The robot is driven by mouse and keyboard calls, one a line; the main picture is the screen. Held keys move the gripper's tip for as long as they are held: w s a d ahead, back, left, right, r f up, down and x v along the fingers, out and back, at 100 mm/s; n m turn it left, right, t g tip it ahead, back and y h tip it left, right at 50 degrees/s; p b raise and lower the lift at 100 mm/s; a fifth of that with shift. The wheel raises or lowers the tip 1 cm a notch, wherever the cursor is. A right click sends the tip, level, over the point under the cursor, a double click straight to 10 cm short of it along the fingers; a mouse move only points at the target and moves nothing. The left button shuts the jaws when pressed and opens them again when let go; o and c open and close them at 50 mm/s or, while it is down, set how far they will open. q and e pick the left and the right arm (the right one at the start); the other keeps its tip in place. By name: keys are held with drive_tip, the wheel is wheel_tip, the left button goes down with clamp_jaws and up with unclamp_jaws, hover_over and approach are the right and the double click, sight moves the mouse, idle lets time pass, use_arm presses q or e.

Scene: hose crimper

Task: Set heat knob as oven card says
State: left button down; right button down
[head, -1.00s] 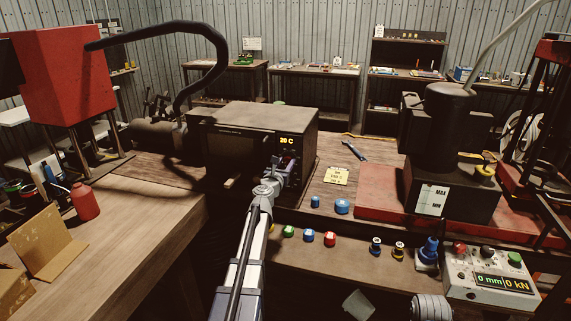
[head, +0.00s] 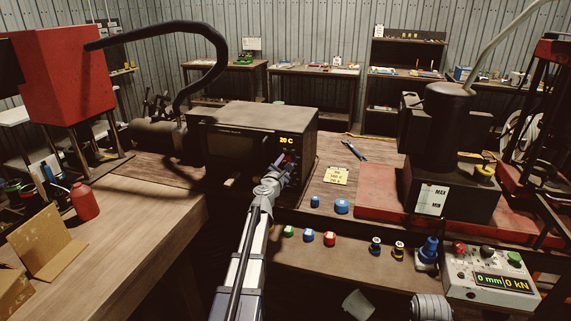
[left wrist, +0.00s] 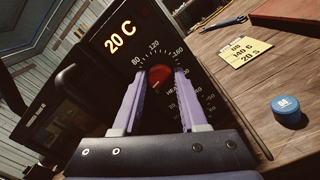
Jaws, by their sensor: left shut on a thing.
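The oven (head: 235,150) is a dark box on the bench, and its display (left wrist: 120,36) glows 20 C. The red heat knob (left wrist: 161,77) sits in a dial marked 80, 120, 160 and higher; I cannot tell its pointer's setting. My left gripper (left wrist: 160,88) is shut on the knob, one finger on each side; it also shows at the oven's front right in the head view (head: 286,165). The yellow oven card (left wrist: 246,50) lies right of the oven and reads 140 C and 20 S; its top line is unclear.
Blue caps (head: 341,206) lie near the card, with one close to the gripper in the wrist view (left wrist: 287,112). Several coloured fittings (head: 330,238) line the front shelf. The crimper (head: 450,150) and control box (head: 490,275) stand right. The left bench is partly clear.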

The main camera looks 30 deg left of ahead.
use_arm(q)
drive_tip(key=m, duration=0.4)
drive_tip(key=shift+d+f+m, duration=0.1)
drive_tip(key=shift+m, duration=0.3)
drive_tip(key=m, duration=0.4)
drive_tip(key=shift+m, duration=0.3)
drive_tip(key=m, duration=0.4)
drive_tip(key=shift+f, duration=0.1)
drive_tip(key=m, duration=1.1)
drive_tip(key=shift+s+f+b, duration=0.1)
drive_tip(key=shift+f+b, duration=0.05)
drive_tip(key=shift+b, duration=0.2)
drive_tip(key=m, duration=0.6)
drive_tip(key=shift+m, duration=0.4)
drive_tip(key=shift+c, duration=2.4)
unclamp_jaws()
drive_tip(key=shift+a, duration=0.2)
